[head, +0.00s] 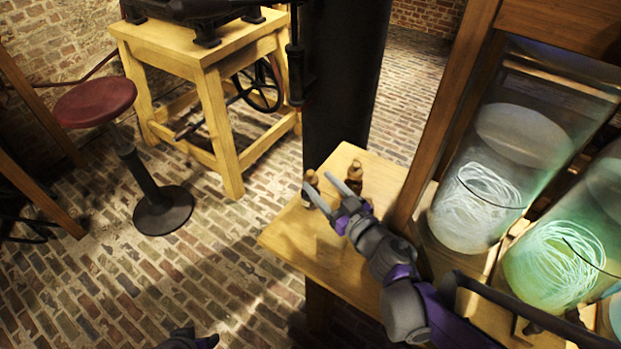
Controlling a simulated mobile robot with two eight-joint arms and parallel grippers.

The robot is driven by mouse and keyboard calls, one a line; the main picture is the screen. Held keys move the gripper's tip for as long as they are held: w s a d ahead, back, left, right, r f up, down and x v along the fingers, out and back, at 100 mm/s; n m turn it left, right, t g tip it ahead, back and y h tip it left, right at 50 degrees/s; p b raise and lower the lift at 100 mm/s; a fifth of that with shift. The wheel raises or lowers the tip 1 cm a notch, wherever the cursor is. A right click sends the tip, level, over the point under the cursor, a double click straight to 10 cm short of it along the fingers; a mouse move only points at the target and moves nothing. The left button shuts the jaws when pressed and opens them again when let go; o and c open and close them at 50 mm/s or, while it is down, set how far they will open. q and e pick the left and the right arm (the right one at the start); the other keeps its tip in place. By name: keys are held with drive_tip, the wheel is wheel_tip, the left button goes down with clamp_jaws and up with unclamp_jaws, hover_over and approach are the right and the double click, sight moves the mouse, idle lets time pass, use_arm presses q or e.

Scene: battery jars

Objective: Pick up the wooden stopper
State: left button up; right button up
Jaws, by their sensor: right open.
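The wooden table (290,240) has bare room at its front left. Large glass jars with glowing coils (478,200) (556,262) stand at the right behind a wooden post. A dark column (343,80) rises behind the table. A red stool (95,102) and a workbench (215,60) stand left.

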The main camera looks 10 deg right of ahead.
sight(313, 176)
drive_tip(key=x, duration=0.5)
drive_tip(key=shift+b, duration=0.35)
drive_tip(key=shift+c, duration=0.2)
clamp_jaws()
